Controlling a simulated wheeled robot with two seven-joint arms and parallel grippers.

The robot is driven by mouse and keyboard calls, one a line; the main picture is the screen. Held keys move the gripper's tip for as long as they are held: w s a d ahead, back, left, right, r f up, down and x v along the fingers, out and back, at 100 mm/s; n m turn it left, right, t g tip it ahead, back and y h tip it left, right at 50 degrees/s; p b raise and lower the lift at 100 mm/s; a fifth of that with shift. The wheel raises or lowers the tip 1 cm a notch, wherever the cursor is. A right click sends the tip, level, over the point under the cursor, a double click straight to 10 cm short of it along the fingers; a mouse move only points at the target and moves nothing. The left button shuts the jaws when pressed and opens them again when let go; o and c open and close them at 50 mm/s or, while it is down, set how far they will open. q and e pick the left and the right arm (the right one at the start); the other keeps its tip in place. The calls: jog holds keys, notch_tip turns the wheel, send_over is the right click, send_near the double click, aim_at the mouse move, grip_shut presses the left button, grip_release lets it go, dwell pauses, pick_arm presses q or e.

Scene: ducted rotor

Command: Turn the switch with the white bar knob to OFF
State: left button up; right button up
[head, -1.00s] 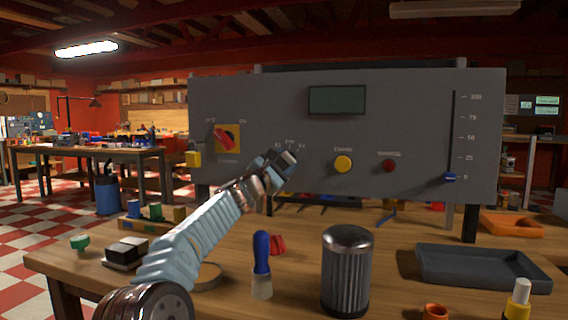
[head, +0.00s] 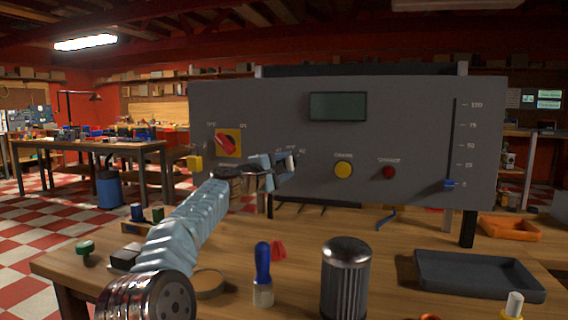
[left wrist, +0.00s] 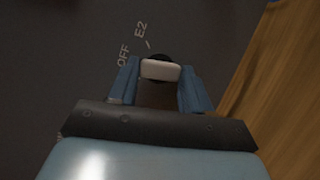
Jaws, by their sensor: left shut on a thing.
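The switch's white bar knob (left wrist: 160,70) shows in the left wrist view between the two blue fingers of my left gripper (left wrist: 158,88). The fingers are shut on it. The labels OFF and E2 are printed on the panel beside it, with a short tick by E2. I cannot tell which label the bar points to. In the head view my left gripper (head: 280,166) is at the lower middle of the grey panel (head: 420,120) and hides most of this switch and some of its labels. My right gripper is not in view.
The panel also has a red knob on a yellow plate (head: 227,143), a yellow button (head: 343,170), a red button (head: 389,172) and a blue slider (head: 450,184). A metal ribbed cylinder (head: 346,280), a blue-handled tool (head: 263,272) and a dark tray (head: 475,275) are on the bench below.

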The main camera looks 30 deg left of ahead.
pick_arm(q)
jog(key=shift+m+g, duration=0.4)
jog(key=shift+m, duration=0.5)
jog(key=o, duration=1.1)
jog(key=shift+c, duration=0.2)
jog(key=s+a+b, duration=0.2)
jog(key=s+b, duration=0.3)
jog(key=s, duration=0.8)
jog(key=shift+s, duration=0.35)
